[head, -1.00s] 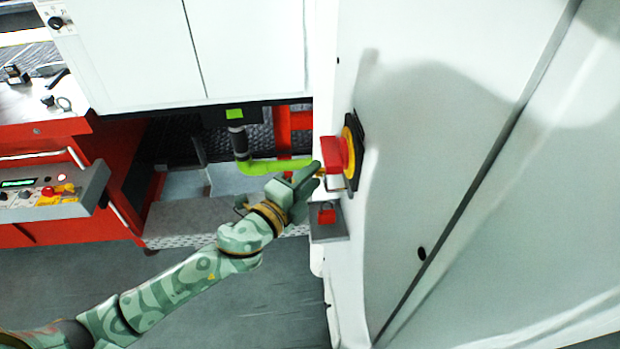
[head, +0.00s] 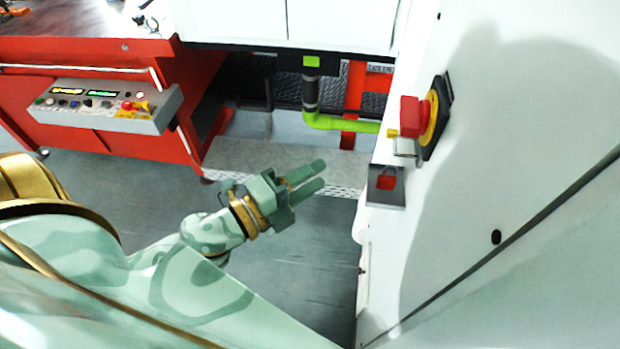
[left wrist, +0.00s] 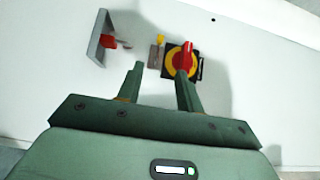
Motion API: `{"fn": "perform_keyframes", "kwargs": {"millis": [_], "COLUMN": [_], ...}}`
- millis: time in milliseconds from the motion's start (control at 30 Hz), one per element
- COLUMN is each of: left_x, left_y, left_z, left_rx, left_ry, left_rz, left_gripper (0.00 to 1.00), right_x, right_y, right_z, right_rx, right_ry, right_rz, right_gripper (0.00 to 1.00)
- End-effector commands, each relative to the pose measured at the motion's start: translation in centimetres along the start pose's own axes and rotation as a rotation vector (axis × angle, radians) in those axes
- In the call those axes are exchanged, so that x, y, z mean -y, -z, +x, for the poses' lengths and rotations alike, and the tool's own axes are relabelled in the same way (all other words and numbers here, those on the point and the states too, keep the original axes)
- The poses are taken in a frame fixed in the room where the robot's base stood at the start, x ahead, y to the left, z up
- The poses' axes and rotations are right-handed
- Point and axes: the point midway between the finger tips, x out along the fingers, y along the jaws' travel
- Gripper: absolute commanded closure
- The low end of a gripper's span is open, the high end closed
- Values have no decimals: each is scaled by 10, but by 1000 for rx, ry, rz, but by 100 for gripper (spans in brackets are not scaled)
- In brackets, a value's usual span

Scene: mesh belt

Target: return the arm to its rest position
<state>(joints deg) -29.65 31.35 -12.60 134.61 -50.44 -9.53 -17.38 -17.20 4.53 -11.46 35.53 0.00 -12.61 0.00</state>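My left gripper (head: 319,174) is in the middle of the head view, above the grey floor. Its two green fingers are apart with nothing between them, and they point right toward the white cabinet (head: 480,120). The gripper is clear of the cabinet and of the red-handled rotary switch (head: 415,117) on its yellow plate. In the left wrist view, the open fingers (left wrist: 160,70) show below the switch (left wrist: 184,60), with a gap to the cabinet face. My left arm is bent and comes in from the lower left. My right gripper is not in view.
A red padlock (head: 387,183) sits on a grey bracket below the switch. A lime-green pipe (head: 335,122) runs behind. A grey control box (head: 105,106) juts from the red bench (head: 95,50) at left. The floor (head: 300,255) around the gripper is clear.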

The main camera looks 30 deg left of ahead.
Motion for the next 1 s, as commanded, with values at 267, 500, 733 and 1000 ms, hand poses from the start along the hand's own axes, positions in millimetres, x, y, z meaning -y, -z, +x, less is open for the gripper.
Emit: {"fn": "perform_keyframes", "kwargs": {"millis": [267, 500, 733, 1000], "left_x": [0, 0, -47, -229], "left_y": [0, 0, -15, -66], "left_z": [-1, -1, -4, -56], "left_rx": [0, 0, 41, 304], "left_ry": [0, 0, -104, -455], "left_rz": [0, 0, -146, -479], "left_gripper": [64, 64, 64, 64], "right_x": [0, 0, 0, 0], "right_y": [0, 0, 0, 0], "right_z": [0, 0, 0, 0], "right_rx": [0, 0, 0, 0], "right_ry": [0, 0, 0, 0], "right_rz": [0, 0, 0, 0], "right_gripper": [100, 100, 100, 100]}}
